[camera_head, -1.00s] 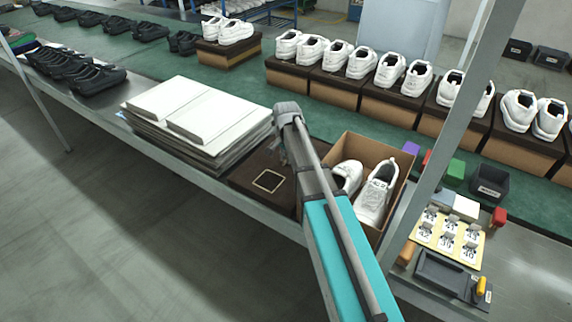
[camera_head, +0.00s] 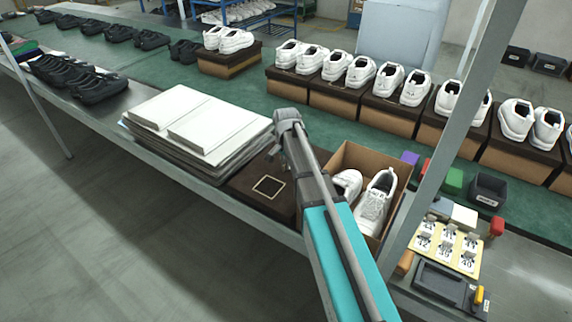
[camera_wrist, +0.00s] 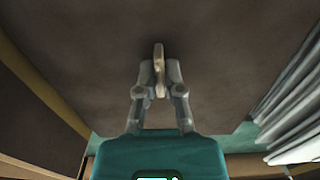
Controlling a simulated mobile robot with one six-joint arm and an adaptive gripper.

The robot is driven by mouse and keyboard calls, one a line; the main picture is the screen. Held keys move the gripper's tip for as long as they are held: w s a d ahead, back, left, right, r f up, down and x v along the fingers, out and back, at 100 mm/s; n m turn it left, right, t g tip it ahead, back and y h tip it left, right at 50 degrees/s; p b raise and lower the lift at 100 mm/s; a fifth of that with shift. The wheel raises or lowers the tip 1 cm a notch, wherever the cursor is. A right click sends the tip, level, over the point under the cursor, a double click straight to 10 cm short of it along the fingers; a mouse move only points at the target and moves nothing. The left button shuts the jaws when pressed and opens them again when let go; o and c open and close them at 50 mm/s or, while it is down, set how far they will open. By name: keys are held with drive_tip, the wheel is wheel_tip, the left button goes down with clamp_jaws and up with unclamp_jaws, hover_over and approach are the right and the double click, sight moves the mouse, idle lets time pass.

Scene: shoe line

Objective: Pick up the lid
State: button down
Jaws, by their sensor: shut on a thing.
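The lid (camera_head: 250,196) is dark brown with a pale square outline on top. It is between the paper stack and the open shoe box in the head view. In the wrist view its brown surface (camera_wrist: 230,60) fills most of the picture. My gripper (camera_wrist: 159,76) is shut on a thin tan upright part of the lid, between the two fingers. In the head view the arm covers the lid's right side and the fingertips are hidden. I cannot tell whether the lid is clear of the surface under it.
The open cardboard box (camera_head: 345,160) with white shoes (camera_head: 376,203) stands right of the arm. A stack of white sheets (camera_head: 200,125) is close on the left. A metal post (camera_head: 440,130) rises at the right, by a card tray (camera_head: 447,246). White shoes on boxes line the green belt behind.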

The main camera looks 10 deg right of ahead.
wheel_tip(320, 180, up, 16)
drive_tip(key=p, duration=1.5)
drive_tip(key=shift+r+p, duration=0.15)
drive_tip(key=shift+p, duration=0.15)
drive_tip(key=c, duration=1.3)
unclamp_jaws()
drive_tip(key=shift+s, duration=0.15)
clamp_jaws()
